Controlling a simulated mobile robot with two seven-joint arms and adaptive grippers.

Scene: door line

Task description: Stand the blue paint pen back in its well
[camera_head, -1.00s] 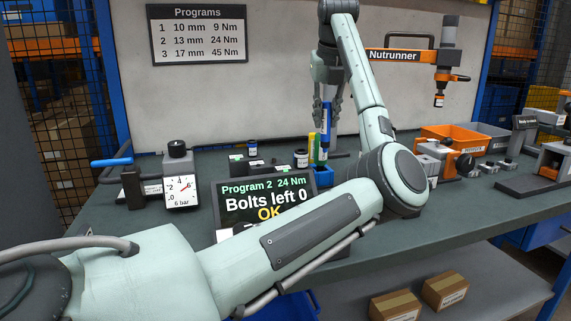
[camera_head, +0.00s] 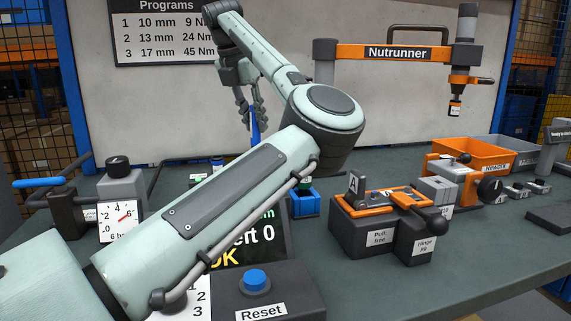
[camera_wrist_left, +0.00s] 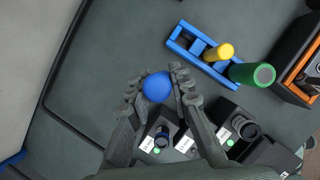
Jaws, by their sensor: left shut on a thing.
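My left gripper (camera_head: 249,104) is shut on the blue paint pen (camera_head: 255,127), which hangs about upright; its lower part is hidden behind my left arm. In the left wrist view, the pen's round blue end (camera_wrist_left: 157,87) shows between the fingertips (camera_wrist_left: 156,80). The blue pen rack (camera_wrist_left: 178,46) lies to the right of the pen there, apart from it. A yellow pen (camera_wrist_left: 221,51) and a green pen (camera_wrist_left: 256,74) stand in it; the well at its left end looks empty. In the head view, only part of the rack (camera_head: 305,205) shows beside my arm. My right gripper is not in view.
A dark socket holder (camera_wrist_left: 185,140) with several labels stands near the gripper. A screen with a blue Reset button (camera_head: 255,280) stands in front. The hinge jig (camera_head: 385,230) stands right of the rack, and a pressure gauge (camera_head: 120,218) at left.

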